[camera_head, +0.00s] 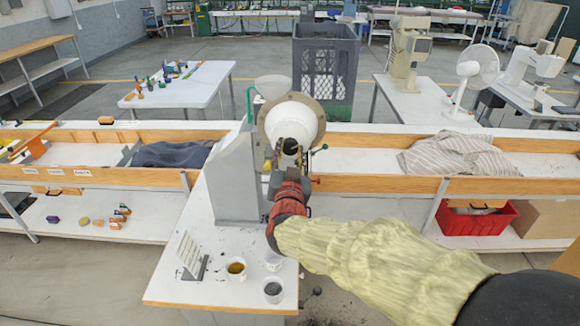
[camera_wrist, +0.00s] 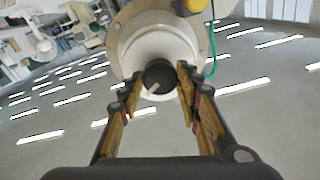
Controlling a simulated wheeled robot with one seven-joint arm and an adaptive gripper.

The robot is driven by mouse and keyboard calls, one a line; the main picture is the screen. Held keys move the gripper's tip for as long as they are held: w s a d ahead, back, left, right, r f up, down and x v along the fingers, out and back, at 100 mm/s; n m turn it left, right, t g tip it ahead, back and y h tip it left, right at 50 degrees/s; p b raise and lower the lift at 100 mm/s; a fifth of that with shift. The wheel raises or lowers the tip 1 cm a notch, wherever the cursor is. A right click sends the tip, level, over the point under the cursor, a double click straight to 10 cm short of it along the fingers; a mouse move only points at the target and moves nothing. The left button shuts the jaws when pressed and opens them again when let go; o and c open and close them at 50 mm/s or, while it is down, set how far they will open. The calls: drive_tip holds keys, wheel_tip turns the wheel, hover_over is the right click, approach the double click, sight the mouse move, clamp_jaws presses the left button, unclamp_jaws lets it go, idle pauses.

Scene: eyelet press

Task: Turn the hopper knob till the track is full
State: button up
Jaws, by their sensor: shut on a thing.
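The eyelet press (camera_head: 233,180) is a grey upright body on a white table. Its hopper (camera_head: 292,117) is a white drum with a tan rim, and it also fills the top of the wrist view (camera_wrist: 150,40). The black hopper knob (camera_head: 289,147) stands out from the front of the drum; a pale mark shows on the knob in the wrist view (camera_wrist: 160,75). My gripper (camera_wrist: 159,82) is shut on the knob, one finger on each side. In the head view my gripper (camera_head: 287,185) hides the press below the hopper. I cannot make out the track or how full it is.
Small cups (camera_head: 236,268) and a tilted card stand (camera_head: 191,256) are on the white table (camera_head: 200,290) in front. A dark cloth (camera_head: 172,154) and a striped cloth (camera_head: 458,154) lie on the long bench. A grey crate (camera_head: 325,70) stands behind the hopper.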

drive_tip(key=m+b, duration=0.4)
drive_tip(key=shift+f+b, duration=0.3)
drive_tip(key=shift+b, duration=0.05)
drive_tip(key=m+b, duration=0.4)
drive_tip(key=b, duration=0.1)
drive_tip(key=shift+m, duration=0.4)
drive_tip(key=m+b, duration=0.4)
drive_tip(key=shift+m+h, duration=0.3)
drive_tip(key=m+b, duration=0.4)
drive_tip(key=shift+m, duration=0.4)
drive_tip(key=m+b, duration=0.3)
drive_tip(key=m, duration=0.1)
drive_tip(key=shift+a+m+h, duration=0.1)
drive_tip(key=shift+m+h, duration=0.2)
drive_tip(key=m+b, duration=0.2)
drive_tip(key=m, duration=0.2)
drive_tip(key=shift+r+g, duration=0.1)
drive_tip(key=shift+g, duration=0.2)
drive_tip(key=m, duration=0.4)
drive_tip(key=shift+b, duration=0.4)
drive_tip(key=m, duration=0.4)
drive_tip(key=shift+m, duration=0.4)
